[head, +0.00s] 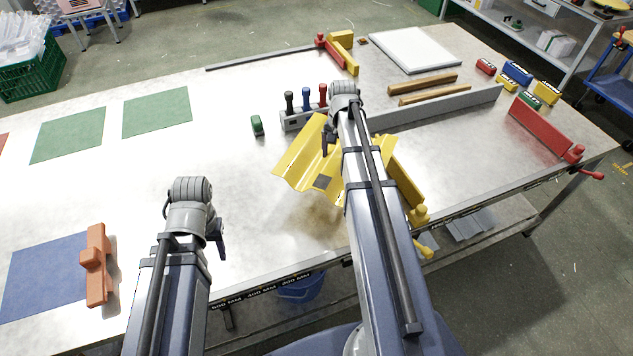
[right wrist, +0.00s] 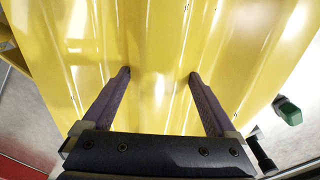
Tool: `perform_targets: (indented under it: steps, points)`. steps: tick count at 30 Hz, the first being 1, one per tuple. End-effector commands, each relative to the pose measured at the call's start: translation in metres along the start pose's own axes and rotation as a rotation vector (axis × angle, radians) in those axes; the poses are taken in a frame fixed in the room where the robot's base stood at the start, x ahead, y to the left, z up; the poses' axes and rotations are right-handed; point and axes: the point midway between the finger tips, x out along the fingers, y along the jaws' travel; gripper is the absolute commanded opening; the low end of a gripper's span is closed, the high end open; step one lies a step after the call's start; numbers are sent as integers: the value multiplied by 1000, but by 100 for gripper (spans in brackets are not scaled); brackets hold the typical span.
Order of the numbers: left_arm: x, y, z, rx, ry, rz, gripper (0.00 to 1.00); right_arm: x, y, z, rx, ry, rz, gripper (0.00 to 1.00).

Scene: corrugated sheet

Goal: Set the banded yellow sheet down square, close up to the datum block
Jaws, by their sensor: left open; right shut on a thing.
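The yellow corrugated sheet (head: 297,163) is tilted above the bench, with a shadow below it. In the right wrist view the fingers (right wrist: 160,73) straddle a ridge of the sheet (right wrist: 160,30). My left gripper (head: 219,242) is open and empty over the bench's front left part. An orange block (head: 97,265) stands at the blue mat's right edge; I cannot tell for sure whether it is the datum block.
A blue mat (head: 45,277) and two green mats (head: 158,111) lie on the left. A grey rack (head: 303,119) with coloured handles stands behind the sheet. A long grey bar (head: 440,105) and yellow clamp (head: 405,185) are to its right. The bench's left middle is clear.

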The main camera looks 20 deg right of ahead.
Motion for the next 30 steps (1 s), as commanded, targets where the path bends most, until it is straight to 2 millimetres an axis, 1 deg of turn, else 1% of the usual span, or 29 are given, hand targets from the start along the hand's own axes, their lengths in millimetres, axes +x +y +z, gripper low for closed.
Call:
perform_targets:
  steps: [1,5,8,11,15,18,21,25,30]
  points:
    - [14,1,-1,0,0,0,50,14,0,0,0,0,0,4]
    - [19,2,-1,1,0,0,50,19,-1,2,9,0,0,4]
    - [19,2,-1,1,0,0,50,19,-4,12,72,0,0,4]
    - [18,2,-1,1,0,0,50,18,-11,30,202,0,0,4]
    - [18,2,-1,1,0,0,50,18,-21,57,417,0,0,3]
    - [18,2,-1,1,0,0,50,18,-26,73,553,0,0,3]
    - [18,2,-1,1,0,0,50,18,-30,84,659,0,0,3]
    - [18,2,-1,1,0,0,50,18,-33,92,739,0,0,3]
    - [18,2,-1,1,0,0,50,18,-34,94,767,0,0,3]
